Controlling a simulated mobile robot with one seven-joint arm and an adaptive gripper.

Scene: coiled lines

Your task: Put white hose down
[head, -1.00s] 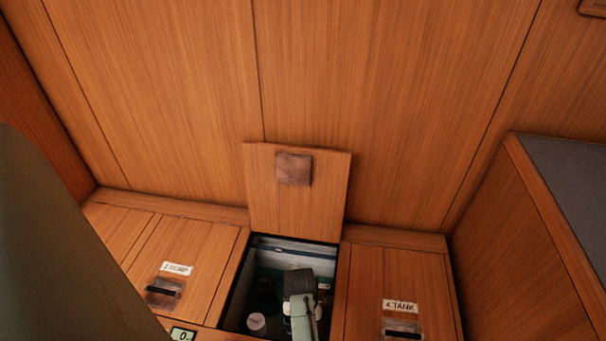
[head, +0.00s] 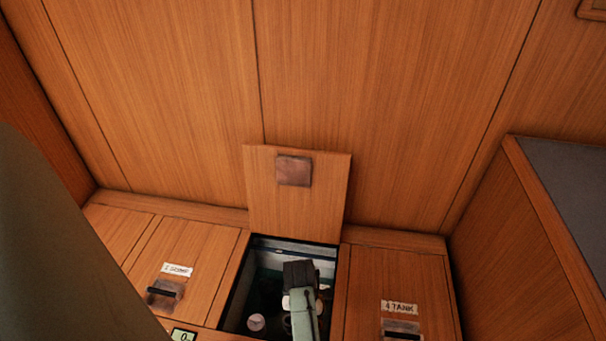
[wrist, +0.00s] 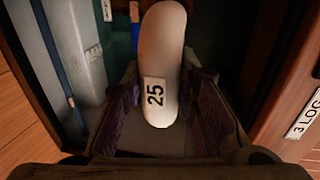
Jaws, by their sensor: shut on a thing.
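The white hose (wrist: 163,60) shows in the wrist view as a thick, rounded white length with a black "25" label. It lies between the purple-padded fingers of my gripper (wrist: 163,108), which is shut on it. In the head view my arm's end (head: 302,290) reaches down into an open compartment (head: 248,290) in the bench. My fingertips are hidden there, and only small pale patches show beside the arm, too small to identify surely.
The compartment's raised lid (head: 300,215) leans against the wood wall. Closed lids with handles flank the opening, the right one labelled "4 TANK" (head: 400,308). A pale round object (head: 256,322) lies inside at left. In the wrist view, a blue rod (wrist: 62,65) stands at left.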

